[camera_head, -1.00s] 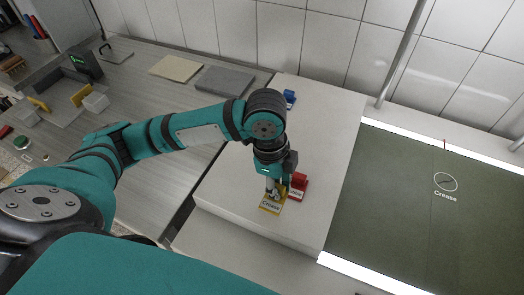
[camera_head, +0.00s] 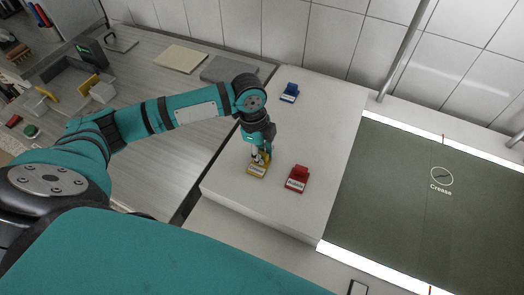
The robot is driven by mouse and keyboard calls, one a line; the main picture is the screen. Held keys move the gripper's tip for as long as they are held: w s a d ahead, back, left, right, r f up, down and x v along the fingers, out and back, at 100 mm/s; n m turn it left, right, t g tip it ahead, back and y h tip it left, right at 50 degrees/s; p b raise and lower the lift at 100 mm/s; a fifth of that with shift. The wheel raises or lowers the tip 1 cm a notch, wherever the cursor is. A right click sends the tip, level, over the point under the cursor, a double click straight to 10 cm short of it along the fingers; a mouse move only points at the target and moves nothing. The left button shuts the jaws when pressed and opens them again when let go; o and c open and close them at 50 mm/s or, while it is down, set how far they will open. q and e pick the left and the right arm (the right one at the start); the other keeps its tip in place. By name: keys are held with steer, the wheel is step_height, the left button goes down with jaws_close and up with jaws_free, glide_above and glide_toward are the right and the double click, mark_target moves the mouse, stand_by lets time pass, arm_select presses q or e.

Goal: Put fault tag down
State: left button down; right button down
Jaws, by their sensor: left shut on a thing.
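The label's word is too small to read surely now. The tag is over the white raised surface (camera_head: 325,120), left of a red tag; I cannot tell whether it touches the surface. The red tag (camera_head: 298,178) with a white label stands apart from the gripper. A blue tag (camera_head: 289,92) stands farther back on the same surface. My right gripper is not in view.
A dark green panel (camera_head: 440,215) with bright white edge strips lies at the right, marked with a circle and the word Crease. A grey slab (camera_head: 229,69) and a beige slab (camera_head: 181,59) lie on the left counter. White surface around the tags is clear.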

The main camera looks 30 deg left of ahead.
arm_select(q)
steer(key=c, duration=1.2)
jaws_free()
steer(key=shift+f, duration=0.1)
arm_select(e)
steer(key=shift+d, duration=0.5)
arm_select(q)
steer(key=shift+a+r+b, duration=0.3)
steer(key=shift+r+b, duration=0.15)
steer(key=shift+r, duration=1.6)
steer(key=shift+a+r+b, duration=0.3)
steer(key=shift+r+b, duration=0.1)
steer(key=shift+r, duration=1.6)
steer(key=shift+a+r+b, duration=0.3)
steer(key=shift+r+b, duration=0.15)
steer(key=shift+r, duration=1.6)
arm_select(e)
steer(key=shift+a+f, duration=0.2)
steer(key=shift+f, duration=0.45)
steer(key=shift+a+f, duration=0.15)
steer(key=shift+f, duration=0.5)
